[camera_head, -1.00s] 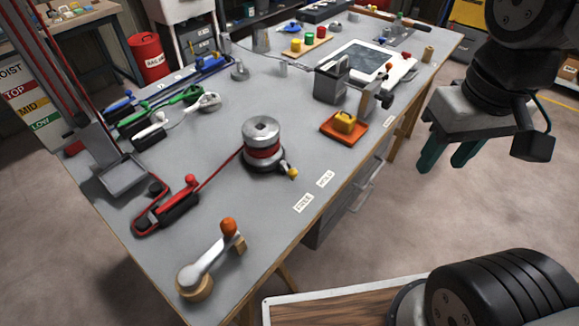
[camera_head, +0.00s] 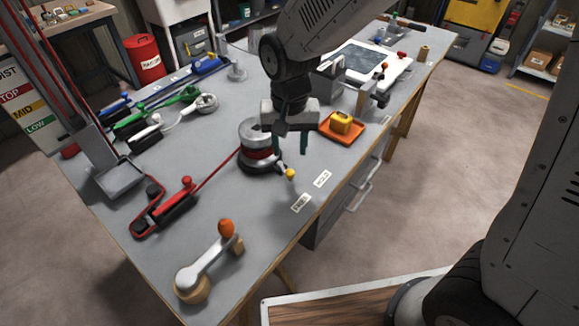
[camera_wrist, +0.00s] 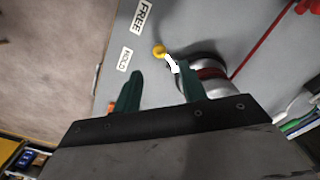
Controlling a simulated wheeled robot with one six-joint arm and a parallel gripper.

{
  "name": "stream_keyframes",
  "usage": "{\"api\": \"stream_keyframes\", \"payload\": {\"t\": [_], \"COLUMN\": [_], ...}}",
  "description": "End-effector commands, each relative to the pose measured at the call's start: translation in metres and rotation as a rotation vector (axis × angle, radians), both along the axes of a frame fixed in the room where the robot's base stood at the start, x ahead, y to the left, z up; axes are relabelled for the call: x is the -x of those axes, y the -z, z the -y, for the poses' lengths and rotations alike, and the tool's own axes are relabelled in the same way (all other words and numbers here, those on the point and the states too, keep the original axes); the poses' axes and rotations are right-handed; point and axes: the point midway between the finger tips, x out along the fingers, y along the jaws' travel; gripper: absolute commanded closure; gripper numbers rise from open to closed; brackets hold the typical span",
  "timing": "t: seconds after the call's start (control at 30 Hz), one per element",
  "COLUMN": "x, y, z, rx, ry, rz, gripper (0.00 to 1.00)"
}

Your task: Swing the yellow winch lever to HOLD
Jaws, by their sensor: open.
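The winch (camera_head: 255,150) is a silver drum with a red band, standing on the grey bench. Its lever has a yellow knob (camera_head: 290,173) that sticks out toward the bench's front edge. The knob shows in the wrist view (camera_wrist: 159,50) on a short white and dark arm beside the drum. The FREE label (camera_head: 301,203) and the HOLD label (camera_head: 322,179) lie on the bench near the front edge. In the wrist view the knob is nearer FREE (camera_wrist: 145,17) than the fingers are. My gripper (camera_head: 290,143) is open and empty above the bench, its green fingertips apart from the lever.
An orange tray (camera_head: 354,134) with a yellow block stands just right of my gripper. A red cord runs from the drum to a red-handled clamp (camera_head: 173,207). A crank with an orange knob (camera_head: 226,228) stands at the near left. The bench around the labels is clear.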

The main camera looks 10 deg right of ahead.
Motion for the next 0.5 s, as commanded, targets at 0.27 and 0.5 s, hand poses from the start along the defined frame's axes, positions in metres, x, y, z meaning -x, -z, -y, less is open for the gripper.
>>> {"api": "stream_keyframes", "payload": {"t": [0.27, 0.5], "x": [0.001, 0.001], "y": [0.035, 0.069], "z": [0.001, 0.001], "rx": [0.002, 0.002], "ry": [0.016, 0.015], "rz": [-0.004, -0.003], "gripper": [0.58, 0.58]}}
